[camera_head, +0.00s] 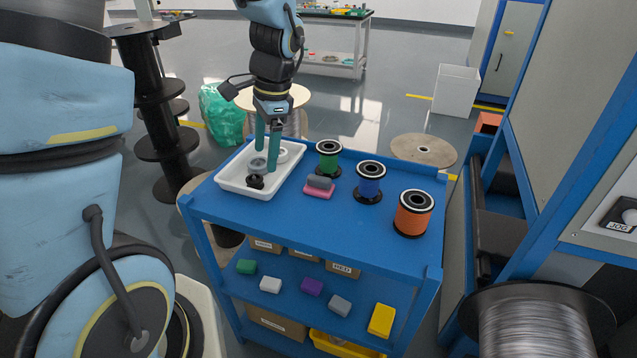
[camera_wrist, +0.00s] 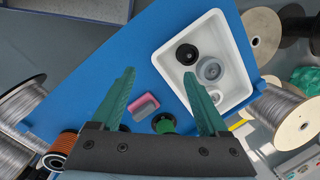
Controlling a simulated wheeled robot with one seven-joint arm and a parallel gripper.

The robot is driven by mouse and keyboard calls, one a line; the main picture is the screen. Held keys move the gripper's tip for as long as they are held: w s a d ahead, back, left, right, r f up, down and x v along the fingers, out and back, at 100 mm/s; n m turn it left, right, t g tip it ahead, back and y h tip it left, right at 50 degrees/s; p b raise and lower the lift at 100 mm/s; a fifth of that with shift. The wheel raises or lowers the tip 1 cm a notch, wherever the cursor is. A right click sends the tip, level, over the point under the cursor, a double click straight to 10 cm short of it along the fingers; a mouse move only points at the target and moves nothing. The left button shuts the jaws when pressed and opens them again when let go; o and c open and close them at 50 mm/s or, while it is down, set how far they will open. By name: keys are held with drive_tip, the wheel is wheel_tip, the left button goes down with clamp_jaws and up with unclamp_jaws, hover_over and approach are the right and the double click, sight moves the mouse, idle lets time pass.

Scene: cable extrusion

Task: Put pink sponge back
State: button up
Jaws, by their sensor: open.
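The pink sponge (camera_head: 318,191) lies on the blue cart's top shelf, with a grey block (camera_head: 320,181) resting on it. In the wrist view the pink sponge (camera_wrist: 141,99) shows between my fingers, partly covered by the grey block (camera_wrist: 146,109). My gripper (camera_head: 266,160) is over the white tray (camera_head: 232,184), left of the sponge in the head view, with its fingers apart. In the wrist view my gripper (camera_wrist: 159,76) is open, with nothing between its fingertips.
The tray holds a black part (camera_head: 256,182) and grey rings (camera_head: 258,165). Green (camera_head: 328,158), blue (camera_head: 370,182) and orange (camera_head: 413,214) spools stand to the right. Several coloured blocks, including a purple one (camera_head: 312,286), lie on the lower shelf. The top's front middle is clear.

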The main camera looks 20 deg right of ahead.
sight(320, 178)
drive_tip(key=s+d+f+m+t+y, duration=0.1)
drive_tip(key=s+d+f+m+t, duration=0.15)
drive_tip(key=d+m, duration=0.95)
drive_tip(key=f, duration=0.1)
drive_tip(key=d+f+n+p, duration=0.1)
drive_tip(key=f+n, duration=0.1)
drive_tip(key=f, duration=0.1)
drive_tip(key=shift+w+d+g, duration=0.25)
drive_tip(key=shift+w, duration=0.15)
drive_tip(key=shift+a+p+x, duration=0.2)
drive_tip(key=shift+p+x, duration=1)
drive_tip(key=shift+x, duration=1.55)
drive_tip(key=shift+w+r, duration=0.1)
clamp_jaws()
drive_tip(key=shift+r, duration=0.1)
